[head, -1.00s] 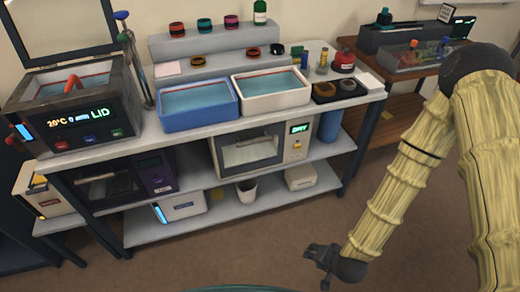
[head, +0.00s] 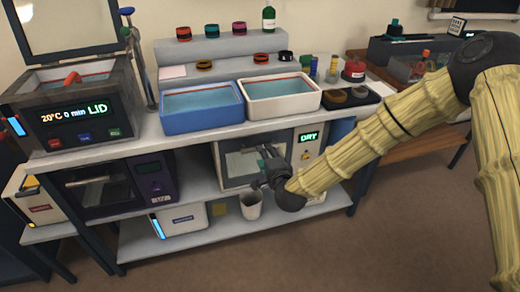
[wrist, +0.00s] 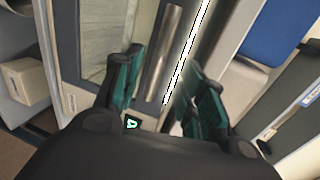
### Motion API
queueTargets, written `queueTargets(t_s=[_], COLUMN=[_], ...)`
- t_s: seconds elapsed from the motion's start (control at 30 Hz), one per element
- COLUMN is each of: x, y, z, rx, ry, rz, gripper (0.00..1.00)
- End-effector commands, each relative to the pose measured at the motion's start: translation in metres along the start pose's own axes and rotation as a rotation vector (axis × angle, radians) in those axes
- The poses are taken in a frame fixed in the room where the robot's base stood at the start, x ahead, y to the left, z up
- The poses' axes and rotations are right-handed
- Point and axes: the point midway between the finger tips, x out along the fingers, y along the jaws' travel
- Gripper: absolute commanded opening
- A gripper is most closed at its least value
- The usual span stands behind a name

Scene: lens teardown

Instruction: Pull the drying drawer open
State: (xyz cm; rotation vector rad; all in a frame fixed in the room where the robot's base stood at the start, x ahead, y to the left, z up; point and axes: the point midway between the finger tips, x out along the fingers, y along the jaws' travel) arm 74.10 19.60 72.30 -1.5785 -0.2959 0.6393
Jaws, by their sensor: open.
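The drying drawer (head: 231,167) is the pale front of the white unit with the green DRY display (head: 308,137), on the shelf under the worktop. It looks shut. My gripper (head: 267,162) is in front of it and hides part of the front and the handle. In the wrist view, the grey bar handle (wrist: 163,55) runs lengthwise between the two open teal fingers of my gripper (wrist: 164,68), beside the drawer's pale panel (wrist: 96,35). Contact between fingers and handle does not show.
A blue tub (head: 200,118) and a white tub (head: 276,107) stand on the worktop above. A dark oven-like unit (head: 100,187) is to the left. A white cup (head: 250,207) stands on the lower shelf below my gripper. The floor in front is clear.

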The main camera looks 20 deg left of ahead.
Motion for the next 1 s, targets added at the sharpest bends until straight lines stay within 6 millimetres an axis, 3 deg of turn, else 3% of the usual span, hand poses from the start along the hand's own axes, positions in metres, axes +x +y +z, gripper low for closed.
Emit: queueTargets(t_s=[0.2, 0.4, 0.87, 1.0], x=[0.036, 0.057, 0.066, 0.066], y=[0.0, 0.001, 0.001, 0.001], z=[0.0, 0.0, 0.0, 0.0], rx=[-0.002, -0.002, -0.001, -0.001], ry=[0.0, 0.0, 0.0, 0.0], rz=[-0.001, 0.0, 0.001, 0.001], gripper=[0.41, 0.41, 0.41, 0.15])
